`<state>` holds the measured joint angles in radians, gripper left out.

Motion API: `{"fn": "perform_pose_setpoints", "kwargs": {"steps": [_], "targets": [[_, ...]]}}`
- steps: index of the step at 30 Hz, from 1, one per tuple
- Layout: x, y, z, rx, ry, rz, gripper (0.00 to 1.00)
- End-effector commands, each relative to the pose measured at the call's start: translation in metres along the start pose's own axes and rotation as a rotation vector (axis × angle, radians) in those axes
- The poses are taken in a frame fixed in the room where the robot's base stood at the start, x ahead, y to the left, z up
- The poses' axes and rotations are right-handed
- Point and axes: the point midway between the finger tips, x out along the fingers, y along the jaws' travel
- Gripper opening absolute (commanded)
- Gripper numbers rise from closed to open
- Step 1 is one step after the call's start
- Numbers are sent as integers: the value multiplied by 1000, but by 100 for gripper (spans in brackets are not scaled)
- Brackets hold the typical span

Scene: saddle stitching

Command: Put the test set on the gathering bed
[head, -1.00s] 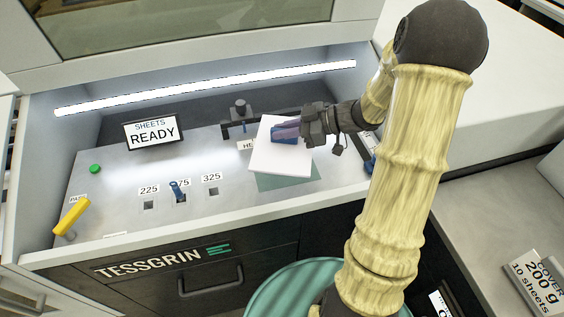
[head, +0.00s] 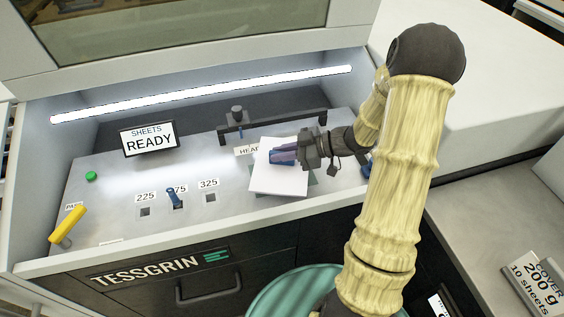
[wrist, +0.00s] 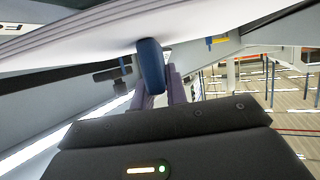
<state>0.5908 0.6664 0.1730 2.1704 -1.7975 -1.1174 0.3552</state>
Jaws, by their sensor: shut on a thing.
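The test set appears as a white sheet stack (head: 277,182) over the machine's worktop, with a blue piece (head: 284,157) on its upper side. My gripper (head: 290,152) is shut on the blue piece, coming in from the right. In the wrist view the blue piece (wrist: 151,66) stands between my fingers, and the white sheets (wrist: 75,38) spread across the top. I cannot tell whether the stack touches the pad.
A dark bar with a clamp (head: 237,115) stands just behind the stack. A screen reading "SHEETS READY" (head: 149,138), a green button (head: 91,176), a blue lever (head: 174,196) and a yellow handle (head: 67,224) lie to the left. A hood overhangs the back.

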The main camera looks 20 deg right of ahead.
Motion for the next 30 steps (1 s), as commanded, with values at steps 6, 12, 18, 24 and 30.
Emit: {"fn": "perform_pose_setpoints", "kwargs": {"steps": [6,12,18,24,30], "targets": [[0,0,2,1,1,0,0],[10,0,25,4,2,0,0],[14,0,34,0,1,1,0],[14,0,35,0,1,1,0],[15,0,37,0,0,1,34]]}}
